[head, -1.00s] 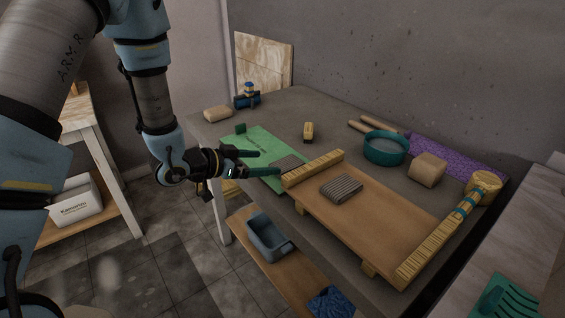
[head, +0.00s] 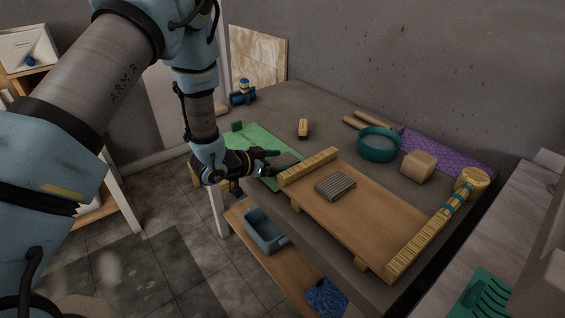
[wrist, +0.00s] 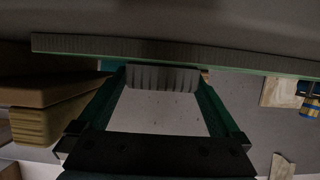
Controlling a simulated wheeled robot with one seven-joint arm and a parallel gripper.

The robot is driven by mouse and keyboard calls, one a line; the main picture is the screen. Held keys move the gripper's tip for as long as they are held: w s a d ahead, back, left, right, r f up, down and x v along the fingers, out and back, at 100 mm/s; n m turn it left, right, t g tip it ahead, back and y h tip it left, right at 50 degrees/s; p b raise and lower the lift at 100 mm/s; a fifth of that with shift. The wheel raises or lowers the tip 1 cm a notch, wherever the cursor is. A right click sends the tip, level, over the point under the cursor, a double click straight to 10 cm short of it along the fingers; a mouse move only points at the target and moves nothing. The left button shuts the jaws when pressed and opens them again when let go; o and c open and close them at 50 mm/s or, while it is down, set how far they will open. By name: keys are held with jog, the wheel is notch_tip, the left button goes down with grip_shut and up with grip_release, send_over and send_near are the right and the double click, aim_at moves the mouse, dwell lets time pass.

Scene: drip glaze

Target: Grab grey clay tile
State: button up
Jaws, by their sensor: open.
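A flat grey clay tile (head: 288,159) lies on the green mat (head: 250,142) near the table's front edge, partly hidden by my gripper. My gripper (head: 273,162) is open at that edge, level with the mat, its fingers pointing at the tile. In the wrist view a grey ridged block (wrist: 162,78), which looks like this tile, sits between the two green fingertips (wrist: 162,82); I cannot tell whether they touch it. A second grey tile, ridged (head: 336,186), lies on the wooden board, right of my gripper.
The wooden board (head: 375,222) has yellow rails (head: 308,167) close to the right of my gripper. A teal bowl (head: 379,146), a clay block (head: 419,165) and a yellow-topped block (head: 303,128) stand farther back. A grey bin (head: 265,232) sits on the shelf below.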

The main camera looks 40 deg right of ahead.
jog(key=shift+c, duration=0.4)
jog(key=c, duration=1.4)
